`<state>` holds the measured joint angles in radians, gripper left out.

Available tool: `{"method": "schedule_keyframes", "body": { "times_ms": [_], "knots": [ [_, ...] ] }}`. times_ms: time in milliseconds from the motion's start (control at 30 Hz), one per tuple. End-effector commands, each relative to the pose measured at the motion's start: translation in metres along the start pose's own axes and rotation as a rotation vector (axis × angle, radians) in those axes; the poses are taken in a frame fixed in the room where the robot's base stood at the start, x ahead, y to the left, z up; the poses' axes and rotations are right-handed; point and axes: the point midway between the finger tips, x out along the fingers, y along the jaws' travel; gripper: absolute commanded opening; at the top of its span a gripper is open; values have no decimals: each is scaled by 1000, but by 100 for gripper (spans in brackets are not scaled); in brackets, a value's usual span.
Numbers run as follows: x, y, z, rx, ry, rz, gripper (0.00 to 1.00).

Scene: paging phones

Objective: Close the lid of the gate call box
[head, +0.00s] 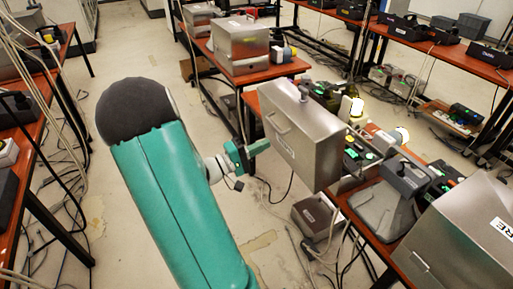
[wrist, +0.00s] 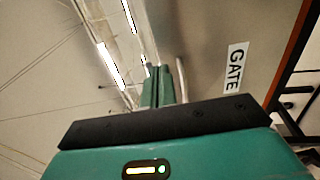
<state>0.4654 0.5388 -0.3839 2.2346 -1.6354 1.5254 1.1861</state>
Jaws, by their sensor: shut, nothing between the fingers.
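The gate call box's lid (head: 300,138) is a grey metal panel standing open, tilted up, in the middle right of the head view. Its outer face with a bar handle is turned towards me. In the wrist view the lid (wrist: 215,70) fills the right part and bears a white GATE label (wrist: 235,68). My teal gripper (head: 262,147) is just left of the lid. In the wrist view my gripper (wrist: 160,72) is shut and empty, with its fingers beside the pale handle (wrist: 182,80). I cannot tell whether they touch. The lid hides part of the box behind it.
Lit devices (head: 355,155) stand behind the lid on the brown bench. A large grey box labelled RE (head: 465,240) is at the lower right. A closed metal box (head: 240,45) stands on a bench behind. Cables and a box (head: 315,215) lie on the floor. The left floor is fairly clear.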

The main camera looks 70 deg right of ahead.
Motion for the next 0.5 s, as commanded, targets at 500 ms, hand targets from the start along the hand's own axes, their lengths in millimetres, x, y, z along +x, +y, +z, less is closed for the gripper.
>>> {"method": "schedule_keyframes", "body": {
  "times_ms": [500],
  "knots": [
    [90, 0, -1, 0, -3, -1, 0]
  ]
}}
